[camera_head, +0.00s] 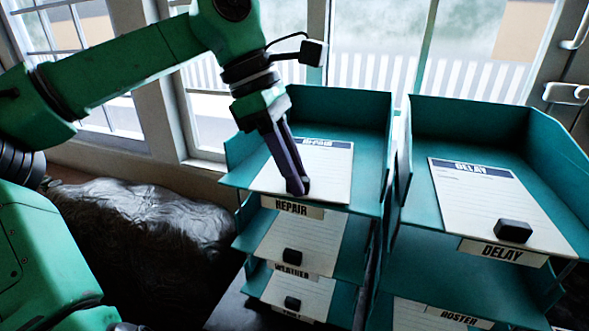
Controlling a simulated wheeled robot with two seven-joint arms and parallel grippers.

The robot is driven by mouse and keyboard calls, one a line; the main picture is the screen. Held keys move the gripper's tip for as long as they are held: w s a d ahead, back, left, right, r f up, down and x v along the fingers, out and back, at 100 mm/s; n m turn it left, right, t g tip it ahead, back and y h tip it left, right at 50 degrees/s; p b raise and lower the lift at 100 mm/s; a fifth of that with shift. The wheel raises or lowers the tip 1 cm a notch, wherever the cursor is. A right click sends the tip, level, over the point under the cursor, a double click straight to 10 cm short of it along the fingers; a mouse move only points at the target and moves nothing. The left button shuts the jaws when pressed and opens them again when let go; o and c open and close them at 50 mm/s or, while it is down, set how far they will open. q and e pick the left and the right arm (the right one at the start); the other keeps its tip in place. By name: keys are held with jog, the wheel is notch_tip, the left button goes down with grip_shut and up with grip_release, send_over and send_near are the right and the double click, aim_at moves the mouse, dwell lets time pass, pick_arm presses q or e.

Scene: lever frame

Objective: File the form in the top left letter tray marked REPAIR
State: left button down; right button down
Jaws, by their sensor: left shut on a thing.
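The form (329,173), a white sheet with a dark header band, is inside the top left letter tray (378,191). It looks flat, at or very close to the tray floor; I cannot tell if it fully touches. The tray is teal with a label (292,208) reading REPAIR on its front edge. My left gripper (298,187) reaches down from above into this tray. Its dark fingers are shut at the form's front part, on what seems to be its black block, which the fingers hide. My right gripper is not in view.
Below are left-stack trays with forms bearing black blocks (292,256). A second stack on the right has a top tray marked DELAY (503,253) holding a form (490,200), and a ROSTER tray below. Windows stand behind; a dark crumpled covering (145,235) lies left.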

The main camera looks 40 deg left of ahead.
pick_arm(q)
jog(key=shift+f, duration=0.25)
jog(key=c, duration=0.7)
grip_release()
jog(key=shift+r, duration=0.1)
jog(key=v, duration=1.4)
jog(key=shift+s+r, duration=0.15)
jog(key=shift+s, duration=0.05)
jog(key=shift+a, duration=0.1)
